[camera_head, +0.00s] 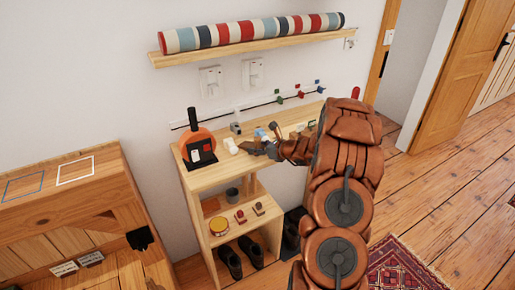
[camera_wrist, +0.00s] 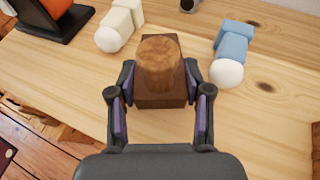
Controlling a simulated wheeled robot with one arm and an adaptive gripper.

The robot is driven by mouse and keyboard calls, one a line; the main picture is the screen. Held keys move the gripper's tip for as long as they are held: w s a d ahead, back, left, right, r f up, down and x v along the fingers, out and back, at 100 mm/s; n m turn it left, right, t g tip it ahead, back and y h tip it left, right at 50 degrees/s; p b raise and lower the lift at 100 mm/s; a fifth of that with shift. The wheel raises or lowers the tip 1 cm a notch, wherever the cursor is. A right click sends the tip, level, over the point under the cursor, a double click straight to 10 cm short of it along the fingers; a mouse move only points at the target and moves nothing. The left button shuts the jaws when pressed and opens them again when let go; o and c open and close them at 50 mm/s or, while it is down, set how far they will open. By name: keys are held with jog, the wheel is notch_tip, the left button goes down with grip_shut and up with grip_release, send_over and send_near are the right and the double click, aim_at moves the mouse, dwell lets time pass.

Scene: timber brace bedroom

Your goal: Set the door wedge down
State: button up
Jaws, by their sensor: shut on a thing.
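The door wedge (camera_wrist: 158,68) appears in the wrist view as a brown wooden piece, a dark block with a lighter rounded part. My gripper (camera_wrist: 159,80) is shut on it, with one finger on each side. In the head view my gripper (camera_head: 262,147) is low over the top of the light wooden shelf unit (camera_head: 208,179). The wedge cannot be made out clearly there. Whether its underside touches the wood is hidden.
A cream piece (camera_wrist: 120,24) lies left of the wedge and a blue piece with a white round end (camera_wrist: 232,45) lies right. An orange round item with a dark stand (camera_head: 199,146) is at the left end. Bare wood shows in front.

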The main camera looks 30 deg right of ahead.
jog(key=o, duration=1.2)
jog(key=shift+f, duration=0.1)
